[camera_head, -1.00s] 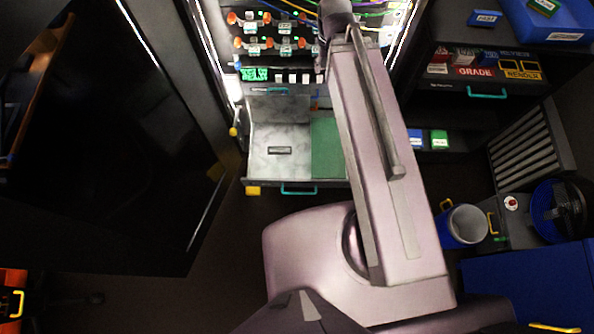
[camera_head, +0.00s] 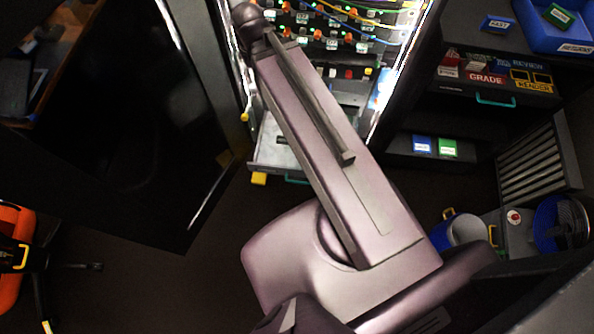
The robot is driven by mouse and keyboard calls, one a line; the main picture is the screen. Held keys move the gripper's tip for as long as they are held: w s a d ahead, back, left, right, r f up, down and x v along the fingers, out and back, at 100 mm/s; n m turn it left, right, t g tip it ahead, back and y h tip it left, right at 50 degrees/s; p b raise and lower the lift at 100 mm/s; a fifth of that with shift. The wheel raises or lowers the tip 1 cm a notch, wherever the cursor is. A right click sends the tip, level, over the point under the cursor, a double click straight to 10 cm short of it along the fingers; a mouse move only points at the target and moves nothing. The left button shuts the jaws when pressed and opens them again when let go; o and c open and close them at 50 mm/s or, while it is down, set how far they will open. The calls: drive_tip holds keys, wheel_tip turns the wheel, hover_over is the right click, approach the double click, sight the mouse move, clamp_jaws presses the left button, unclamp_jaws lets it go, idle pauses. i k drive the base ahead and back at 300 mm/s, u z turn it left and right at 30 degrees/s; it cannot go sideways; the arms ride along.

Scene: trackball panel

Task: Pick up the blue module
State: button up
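Two small blue blocks are in view, and I cannot tell which is the blue module. One blue labelled block (camera_head: 497,25) lies on top of the dark cabinet at the upper right. Another blue block (camera_head: 422,144) with a white label sits on the lower shelf, just left of a green block (camera_head: 447,147). My arm crosses the middle of the view up to a dark joint at the upper left. My gripper is not visible, so its state and anything in it cannot be seen.
A lit rack (camera_head: 345,28) with cables and orange knobs stands at the top. Its pulled-out drawer (camera_head: 275,148) is partly hidden by my arm. A blue tray (camera_head: 570,42) holds a green block. A blue bin (camera_head: 465,232) stands at the lower right.

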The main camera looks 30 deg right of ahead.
sight(497, 25)
drive_tip(key=u, duration=0.3)
drive_tip(key=k, duration=0.95)
drive_tip(key=z, duration=0.6)
drive_tip(key=i, duration=0.55)
